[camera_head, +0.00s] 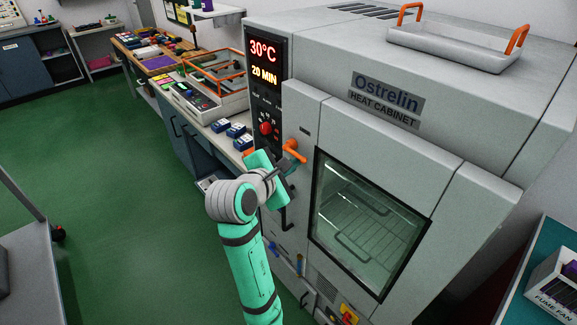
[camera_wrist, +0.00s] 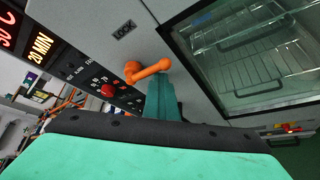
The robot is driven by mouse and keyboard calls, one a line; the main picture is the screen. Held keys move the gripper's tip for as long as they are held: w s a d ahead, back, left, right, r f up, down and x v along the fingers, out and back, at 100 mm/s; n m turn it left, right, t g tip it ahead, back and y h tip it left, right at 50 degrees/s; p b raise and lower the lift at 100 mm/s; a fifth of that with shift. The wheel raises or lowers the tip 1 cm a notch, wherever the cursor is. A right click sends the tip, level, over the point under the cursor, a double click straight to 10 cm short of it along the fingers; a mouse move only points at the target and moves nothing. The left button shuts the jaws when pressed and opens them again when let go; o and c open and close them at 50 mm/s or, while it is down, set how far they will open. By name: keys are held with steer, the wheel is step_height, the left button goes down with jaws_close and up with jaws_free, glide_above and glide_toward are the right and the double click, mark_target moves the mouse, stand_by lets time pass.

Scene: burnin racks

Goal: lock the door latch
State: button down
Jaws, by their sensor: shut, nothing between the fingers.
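The heat cabinet's door (camera_head: 398,155) is flush with the cabinet front, and its window shows wire racks inside. The orange door latch (camera_head: 292,150) sits at the door's upper left, its lever slanting down to the right in the head view. In the wrist view the latch (camera_wrist: 146,70) lies just beyond my fingers, below a small "LOCK" label (camera_wrist: 124,28). My gripper (camera_head: 281,172) is shut and empty right beside the latch lever. In the wrist view my fingertips (camera_wrist: 161,82) overlap the lever's lower edge; I cannot tell whether they touch it.
The control panel (camera_head: 266,95) with a red knob (camera_head: 266,128) is left of the latch and reads 30°C and 20 MIN. A black door handle (camera_head: 288,217) is below my gripper. A tray (camera_head: 455,50) with orange handles rests on the cabinet. Green floor at left is open.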

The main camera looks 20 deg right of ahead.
steer(key=shift+a+r, duration=0.15)
steer(key=shift+r, duration=0.55)
steer(key=shift+f, duration=0.15)
step_height(320, 180, down, 4)
steer(key=a+f, duration=0.1)
steer(key=s+a+r, duration=0.4)
steer(key=a+r, duration=0.1)
steer(key=a, duration=0.2)
steer(key=shift+a, duration=0.1)
